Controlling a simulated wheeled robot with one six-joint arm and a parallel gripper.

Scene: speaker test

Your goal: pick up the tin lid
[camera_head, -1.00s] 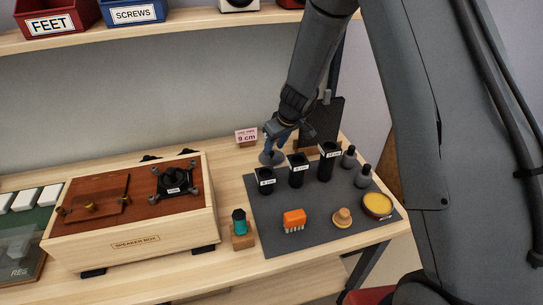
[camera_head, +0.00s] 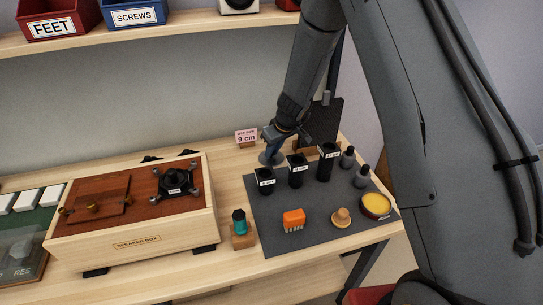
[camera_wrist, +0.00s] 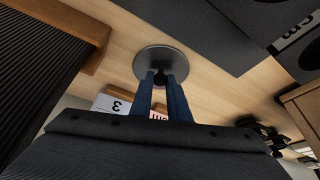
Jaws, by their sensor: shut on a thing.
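The tin lid (camera_wrist: 152,61) is a round grey disc with a small dark knob in the wrist view. My gripper (camera_wrist: 160,78) is shut on that knob, with its two blue fingers on either side of it. In the head view the lid (camera_head: 268,159) shows below my gripper (camera_head: 272,142), at the back left edge of the dark mat. The lid looks close to the table top; whether it touches the wood is hard to tell. The open tin (camera_head: 376,204) with yellow contents stands at the mat's right corner.
Black tubes (camera_head: 297,171) stand on the dark mat (camera_head: 270,222) just right of the lid. A pink 9 cm card (camera_head: 246,136) stands behind it. An orange brush (camera_head: 294,219), a wooden knob (camera_head: 341,217) and dark bottles (camera_head: 362,176) are on the mat. The speaker box (camera_head: 130,235) is at left.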

